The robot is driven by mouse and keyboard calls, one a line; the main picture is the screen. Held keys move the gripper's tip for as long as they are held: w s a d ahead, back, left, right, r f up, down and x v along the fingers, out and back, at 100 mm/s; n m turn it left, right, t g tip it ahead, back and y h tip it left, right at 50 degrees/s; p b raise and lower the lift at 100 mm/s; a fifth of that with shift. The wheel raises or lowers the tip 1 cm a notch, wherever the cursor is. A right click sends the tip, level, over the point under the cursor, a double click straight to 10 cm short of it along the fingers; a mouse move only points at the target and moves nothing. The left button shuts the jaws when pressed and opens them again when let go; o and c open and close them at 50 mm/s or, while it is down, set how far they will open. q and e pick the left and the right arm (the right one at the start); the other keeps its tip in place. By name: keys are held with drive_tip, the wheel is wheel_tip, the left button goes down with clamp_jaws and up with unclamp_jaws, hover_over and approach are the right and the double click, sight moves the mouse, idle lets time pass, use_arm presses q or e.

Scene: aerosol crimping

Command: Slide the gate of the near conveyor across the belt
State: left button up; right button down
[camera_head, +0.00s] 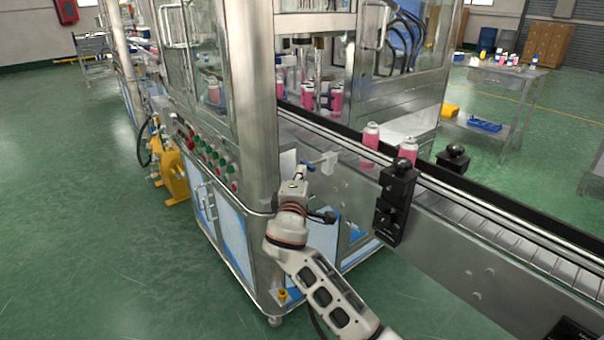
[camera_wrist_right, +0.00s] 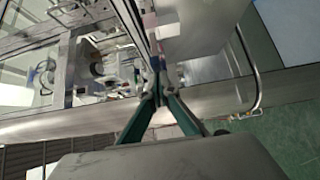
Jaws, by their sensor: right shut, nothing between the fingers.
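The near conveyor (camera_head: 480,250) runs from inside the machine to the lower right. A small pale block with a rod (camera_head: 327,163), which looks like the gate, sits at the conveyor's near side close to the machine's corner post. My right gripper (camera_head: 304,168) is just left of this block, at the machine corner; whether they touch I cannot tell. In the right wrist view its two green-sided fingers (camera_wrist_right: 158,92) come together at the tips, shut with nothing between them. The gate is not clearly made out there. My left gripper is not in view.
Pink cans (camera_head: 370,138) stand on the belt past the pale block. A black sensor-like block (camera_head: 397,195) is fixed on the conveyor's near side, to the right. The machine's corner post and button panel (camera_head: 210,155) stand close left of my gripper.

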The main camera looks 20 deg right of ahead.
sight(311, 170)
drive_tip(key=d, duration=0.1)
drive_tip(key=w+d, duration=0.1)
drive_tip(key=d, duration=0.1)
drive_tip(key=shift+r+p, duration=0.1)
drive_tip(key=shift+p, duration=0.25)
drive_tip(key=shift+d, duration=0.2)
